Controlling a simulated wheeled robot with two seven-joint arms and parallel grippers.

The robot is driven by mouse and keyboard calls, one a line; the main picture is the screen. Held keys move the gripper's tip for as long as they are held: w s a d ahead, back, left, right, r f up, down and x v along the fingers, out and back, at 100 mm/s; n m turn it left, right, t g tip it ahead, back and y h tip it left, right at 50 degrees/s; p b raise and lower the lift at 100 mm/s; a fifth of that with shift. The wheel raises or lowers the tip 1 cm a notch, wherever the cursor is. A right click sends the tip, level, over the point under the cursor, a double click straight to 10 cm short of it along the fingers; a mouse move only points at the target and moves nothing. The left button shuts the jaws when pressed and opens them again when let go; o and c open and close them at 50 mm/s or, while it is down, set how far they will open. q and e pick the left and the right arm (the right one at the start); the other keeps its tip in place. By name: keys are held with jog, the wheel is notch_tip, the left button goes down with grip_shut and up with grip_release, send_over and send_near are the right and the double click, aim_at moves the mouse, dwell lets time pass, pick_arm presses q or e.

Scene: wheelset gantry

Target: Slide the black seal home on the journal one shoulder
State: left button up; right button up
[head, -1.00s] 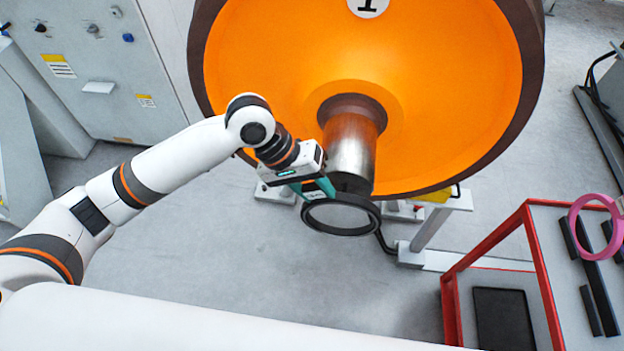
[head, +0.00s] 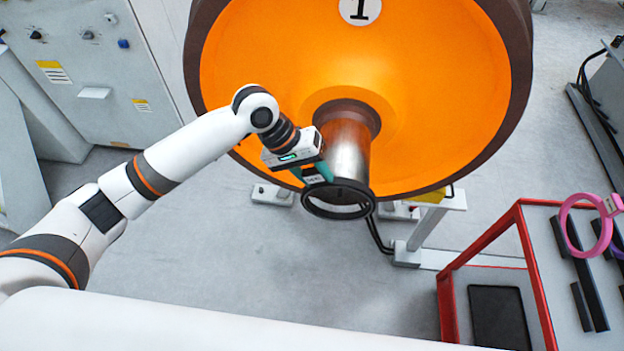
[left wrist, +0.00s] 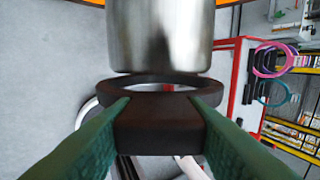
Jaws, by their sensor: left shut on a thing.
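The black seal (head: 338,217) is a dark ring held at the free end of the steel journal (head: 349,152), which sticks out of the orange wheel marked 1. My left gripper (head: 320,178) is shut on the seal's rim, from the left in the head view. In the left wrist view, the seal (left wrist: 160,134) sits between both green fingers, just below the journal's end face (left wrist: 160,40). A narrow gap seems to show between them there, with the ring not around the journal. The shoulder is hard to make out. My right gripper is not in view.
A red-framed trolley (head: 480,243) stands at the right with a pink ring (head: 566,236) on dark holders and a black tray (head: 499,316). A teal ring (left wrist: 286,92) shows in the left wrist view. A grey cabinet (head: 85,62) is at the left. Floor below the seal is clear.

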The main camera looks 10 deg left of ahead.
pick_arm(q)
jog(key=shift+w+r, duration=0.1)
jog(key=shift+w, duration=0.3)
dwell(0.5)
jog(key=shift+p, duration=0.65)
dwell(0.4)
jog(key=shift+p, duration=0.65)
dwell(0.4)
